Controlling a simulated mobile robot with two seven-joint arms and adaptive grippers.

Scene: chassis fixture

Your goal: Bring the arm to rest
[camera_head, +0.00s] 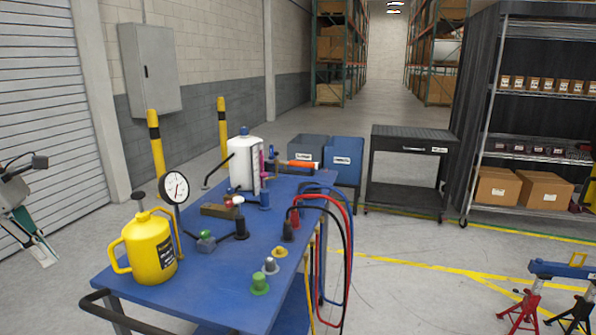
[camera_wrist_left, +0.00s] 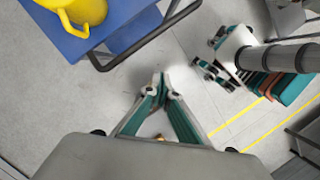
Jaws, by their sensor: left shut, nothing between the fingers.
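My left gripper (camera_head: 42,258) hangs at the left edge of the head view, with part of its arm above it. It is over the floor, to the left of the blue table and apart from it. In the left wrist view the gripper (camera_wrist_left: 161,84) shows its two fingers drawn together at the tips, with nothing held between them. My right gripper is in neither view.
A blue cart table (camera_head: 205,278) bears a yellow jug (camera_head: 147,248), a dial gauge (camera_head: 174,188), a white bottle (camera_head: 240,172) and cables. Red jack stands (camera_head: 522,310) stand at right.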

